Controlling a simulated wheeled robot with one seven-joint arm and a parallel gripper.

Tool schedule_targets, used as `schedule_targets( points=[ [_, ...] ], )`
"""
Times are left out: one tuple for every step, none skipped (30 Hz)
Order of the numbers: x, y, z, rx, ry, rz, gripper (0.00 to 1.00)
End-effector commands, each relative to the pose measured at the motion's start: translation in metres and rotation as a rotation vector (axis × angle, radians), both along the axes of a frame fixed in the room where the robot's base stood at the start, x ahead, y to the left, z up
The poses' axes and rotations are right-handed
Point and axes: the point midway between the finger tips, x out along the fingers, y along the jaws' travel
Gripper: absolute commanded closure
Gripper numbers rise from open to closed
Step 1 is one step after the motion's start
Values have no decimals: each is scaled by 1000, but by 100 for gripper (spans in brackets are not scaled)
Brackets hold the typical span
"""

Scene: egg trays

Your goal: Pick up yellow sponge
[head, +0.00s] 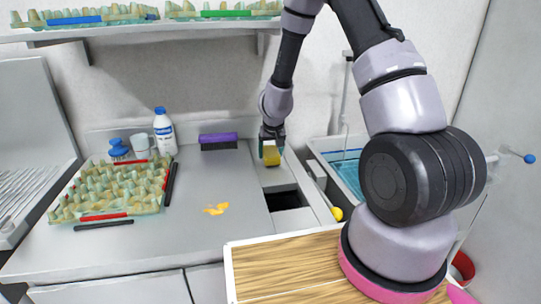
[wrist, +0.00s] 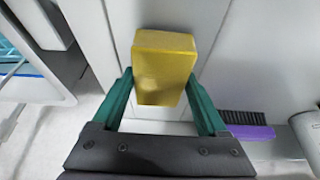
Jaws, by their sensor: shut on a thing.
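The yellow sponge (wrist: 163,65) is a block held between the two green fingers of my gripper (wrist: 163,100) in the wrist view. My gripper is shut on it, with a finger on each side. In the head view my gripper (head: 271,140) reaches down at the back of the counter, with the sponge (head: 271,156) at its tip. Behind the sponge in the wrist view is a pale counter surface. I cannot tell how far above it the sponge is.
A purple brush (head: 219,141) lies left of my gripper. A sink (head: 345,170) with blue inside is to the right. A dark opening (head: 292,221) is in the counter. An egg tray (head: 110,190), a white bottle (head: 164,132) and a yellow spill (head: 216,209) are on the left.

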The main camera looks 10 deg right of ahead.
Motion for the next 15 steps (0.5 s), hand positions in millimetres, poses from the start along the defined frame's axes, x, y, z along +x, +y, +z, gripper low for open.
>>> schedule_targets(
  points=[
    [1, 1, 5, -1, -4, 1, 78],
    [1, 2, 8, 1, -5, 4, 78],
    [1, 2, 12, 2, -7, 2, 78],
    [2, 3, 16, 5, -10, 2, 78],
    [2, 1, 17, 6, -9, -2, 78],
    [2, 1, 20, 6, -10, -4, 78],
    [2, 0, 22, 6, -10, -5, 78],
    [2, 0, 25, 5, -10, -5, 78],
    [2, 0, 28, 5, -11, -3, 78],
    [2, 0, 31, 5, -11, -3, 78],
    [2, 0, 33, 6, -10, -4, 78],
    [2, 0, 37, 7, -9, -4, 78],
    [2, 1, 40, 6, -7, -2, 78],
    [2, -1, 44, 7, -9, -5, 78],
    [3, -1, 50, 7, -10, -5, 78]
  ],
)
